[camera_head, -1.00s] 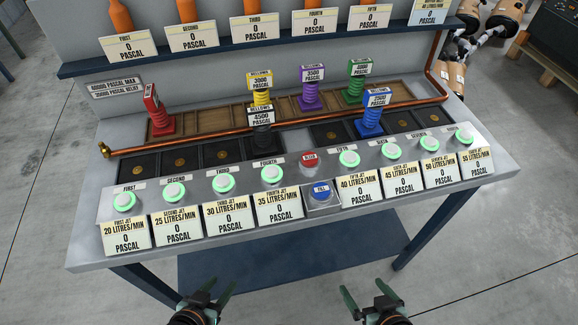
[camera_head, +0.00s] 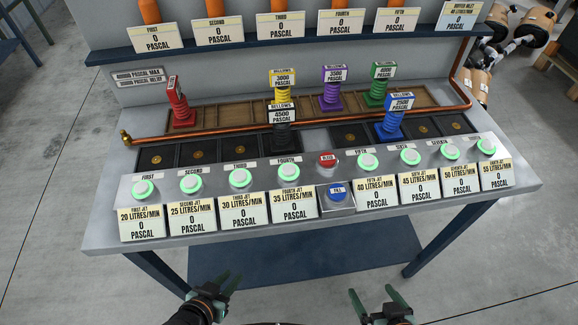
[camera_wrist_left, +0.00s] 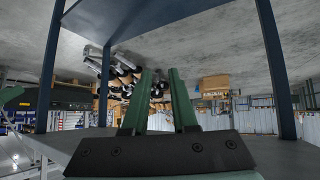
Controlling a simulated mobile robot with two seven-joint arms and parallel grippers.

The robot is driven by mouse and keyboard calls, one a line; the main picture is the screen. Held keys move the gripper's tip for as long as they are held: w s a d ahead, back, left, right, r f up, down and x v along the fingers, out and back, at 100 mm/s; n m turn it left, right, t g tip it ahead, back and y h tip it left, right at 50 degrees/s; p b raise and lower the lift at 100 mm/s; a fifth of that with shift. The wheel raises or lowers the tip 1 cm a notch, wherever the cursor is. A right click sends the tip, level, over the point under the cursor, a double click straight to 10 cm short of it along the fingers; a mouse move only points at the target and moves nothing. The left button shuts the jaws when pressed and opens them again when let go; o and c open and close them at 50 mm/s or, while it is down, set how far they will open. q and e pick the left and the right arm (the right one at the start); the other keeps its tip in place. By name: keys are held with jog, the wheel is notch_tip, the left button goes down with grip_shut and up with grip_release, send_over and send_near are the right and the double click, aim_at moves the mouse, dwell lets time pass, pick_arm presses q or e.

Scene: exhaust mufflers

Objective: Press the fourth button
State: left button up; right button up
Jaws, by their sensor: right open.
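The fourth button (camera_head: 288,171) is a white cap in a green-lit ring on the sloped front panel, labelled FOURTH, with a card reading 35 litres/min (camera_head: 294,205) below it. The first (camera_head: 143,188), second (camera_head: 191,183) and third (camera_head: 240,177) buttons stand to its left, several more to its right. My left gripper (camera_head: 216,285) is open and empty, in front of the bench and below its front edge. Its two green fingers also show apart in the left wrist view (camera_wrist_left: 158,100). My right gripper (camera_head: 376,300) is open and empty, also in front of the bench. Neither touches the panel.
Bellows, including a black one (camera_head: 284,133) and a blue one (camera_head: 389,127), stand behind the panel. A copper pipe (camera_head: 230,135) runs across. A lower blue shelf (camera_head: 300,250) lies under the bench.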

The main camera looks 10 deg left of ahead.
pick_arm(q)
grip_shut()
dwell(0.6)
dwell(0.8)
